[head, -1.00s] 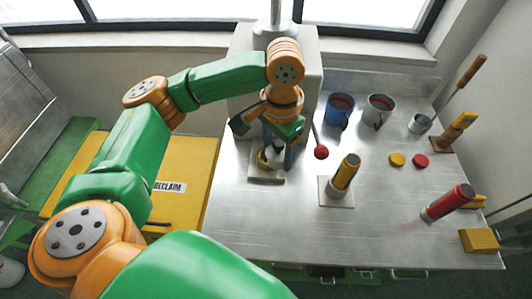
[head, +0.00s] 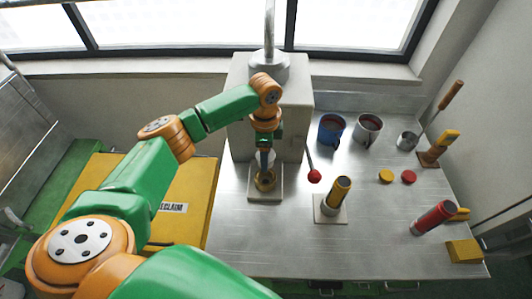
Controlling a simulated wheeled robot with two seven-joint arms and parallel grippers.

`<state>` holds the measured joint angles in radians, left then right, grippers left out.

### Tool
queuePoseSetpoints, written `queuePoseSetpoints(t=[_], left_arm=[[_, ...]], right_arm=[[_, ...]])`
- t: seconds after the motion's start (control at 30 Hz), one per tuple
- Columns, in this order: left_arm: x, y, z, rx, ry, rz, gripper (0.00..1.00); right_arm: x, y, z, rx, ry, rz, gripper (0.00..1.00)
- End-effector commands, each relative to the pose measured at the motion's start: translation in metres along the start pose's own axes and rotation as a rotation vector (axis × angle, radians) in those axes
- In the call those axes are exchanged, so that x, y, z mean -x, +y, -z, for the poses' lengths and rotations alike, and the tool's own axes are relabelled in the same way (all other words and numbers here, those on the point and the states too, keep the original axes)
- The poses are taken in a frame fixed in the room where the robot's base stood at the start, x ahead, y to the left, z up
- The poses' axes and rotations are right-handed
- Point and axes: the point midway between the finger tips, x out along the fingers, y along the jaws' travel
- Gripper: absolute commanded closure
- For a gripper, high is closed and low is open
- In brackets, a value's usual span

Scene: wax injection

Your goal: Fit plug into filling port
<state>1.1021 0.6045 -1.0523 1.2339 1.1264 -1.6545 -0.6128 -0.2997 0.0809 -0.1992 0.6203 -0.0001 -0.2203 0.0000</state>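My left gripper (head: 264,150) points down in front of the grey machine block. It is seen edge-on, so its finger gap does not show. Just below it is a blue-grey upright part (head: 263,160) with a gold ring (head: 265,181) at its foot, on a pale square plate (head: 265,196). I cannot tell whether the gripper touches this part. I cannot single out the plug or the filling port for sure. A yellow disc (head: 386,176) and a red disc (head: 408,177) lie on the table to the right. My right gripper is not in view.
A yellow-topped cylinder (head: 340,188) leans on a square plate (head: 318,215). The table's front middle (head: 370,250) is clear.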

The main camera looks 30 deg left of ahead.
Motion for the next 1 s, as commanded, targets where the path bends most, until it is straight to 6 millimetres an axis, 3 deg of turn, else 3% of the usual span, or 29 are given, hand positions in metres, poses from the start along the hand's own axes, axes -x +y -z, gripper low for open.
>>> queuePoseSetpoints(t=[0.17,0.53,1.0], left_arm=[[-0.011,0.001,0.000,0.000,0.000,-0.001,0.91],[-0.055,0.001,0.000,0.000,0.000,-0.001,0.91],[-0.058,0.001,0.000,0.000,0.000,0.000,0.91]], right_arm=[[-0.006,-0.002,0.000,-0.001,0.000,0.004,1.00],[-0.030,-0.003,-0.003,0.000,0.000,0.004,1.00],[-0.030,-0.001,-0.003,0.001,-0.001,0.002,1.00]])
